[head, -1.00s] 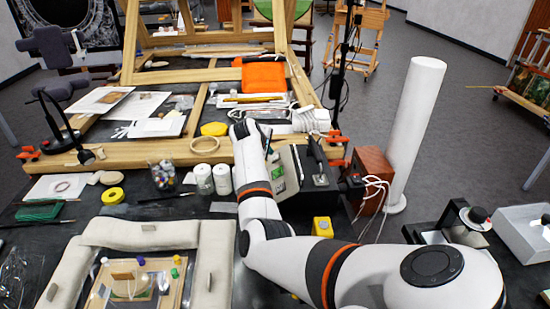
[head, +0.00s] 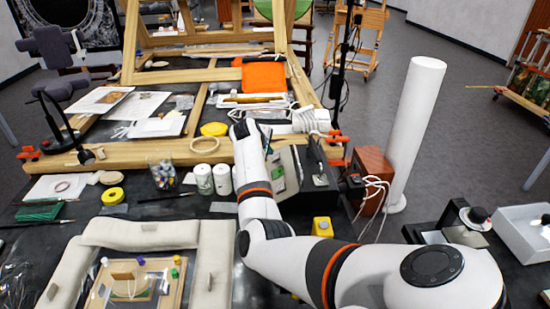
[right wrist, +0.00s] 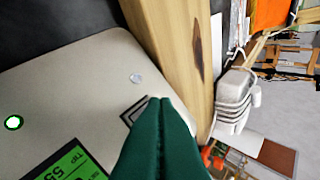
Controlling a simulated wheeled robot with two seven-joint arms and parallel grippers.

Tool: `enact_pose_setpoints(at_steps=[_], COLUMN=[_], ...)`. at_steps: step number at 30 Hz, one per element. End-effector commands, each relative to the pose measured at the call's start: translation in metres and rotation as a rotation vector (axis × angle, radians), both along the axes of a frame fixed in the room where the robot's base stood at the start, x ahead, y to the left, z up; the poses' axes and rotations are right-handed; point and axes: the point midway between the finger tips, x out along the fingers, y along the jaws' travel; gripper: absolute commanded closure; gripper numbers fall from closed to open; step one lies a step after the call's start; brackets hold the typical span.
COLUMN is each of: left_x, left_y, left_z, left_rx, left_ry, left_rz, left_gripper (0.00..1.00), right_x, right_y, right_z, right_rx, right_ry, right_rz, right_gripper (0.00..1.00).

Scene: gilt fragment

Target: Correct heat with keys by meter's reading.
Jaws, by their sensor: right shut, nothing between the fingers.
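A pale control unit (right wrist: 75,85) fills the left of the right wrist view. Its face carries a green display (right wrist: 68,168) with dark turned text, "TIP" and digits starting with 55, cut off by the frame edge. A round button or light with a green glow (right wrist: 14,122) sits at the left. A dark-framed square key (right wrist: 134,112) is partly hidden behind my fingers, and a small clear round spot (right wrist: 136,78) lies above it. My right gripper (right wrist: 160,101) is shut and empty, its green fingertips over or beside that key; contact cannot be told. In the head view the unit (head: 291,165) stands behind my right forearm.
A wooden beam (right wrist: 170,60) runs close beside the unit. A white coiled part (head: 311,120), a black block (head: 318,172) and a wooden box with white cables (head: 371,175) stand nearby. White jars (head: 204,179) are left of my arm.

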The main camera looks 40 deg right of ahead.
Motion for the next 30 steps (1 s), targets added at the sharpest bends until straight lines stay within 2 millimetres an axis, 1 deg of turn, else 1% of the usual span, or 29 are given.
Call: enact_pose_setpoints(at_steps=[10, 30], left_x=[0.0004, 0.0006], left_y=[0.0001, 0.0000], left_z=[0.0078, 0.0082], left_rx=[0.000, 0.000], left_ry=[-0.001, -0.001], left_rz=[0.000, -0.001], left_gripper=[0.49, 0.49], right_x=[-0.0031, -0.0043], right_y=[-0.0036, -0.0048], right_z=[-0.0047, -0.0095], right_rx=[0.001, -0.001], right_ry=[0.001, 0.001], right_rz=[-0.001, 0.000], right_gripper=[1.00, 1.00])
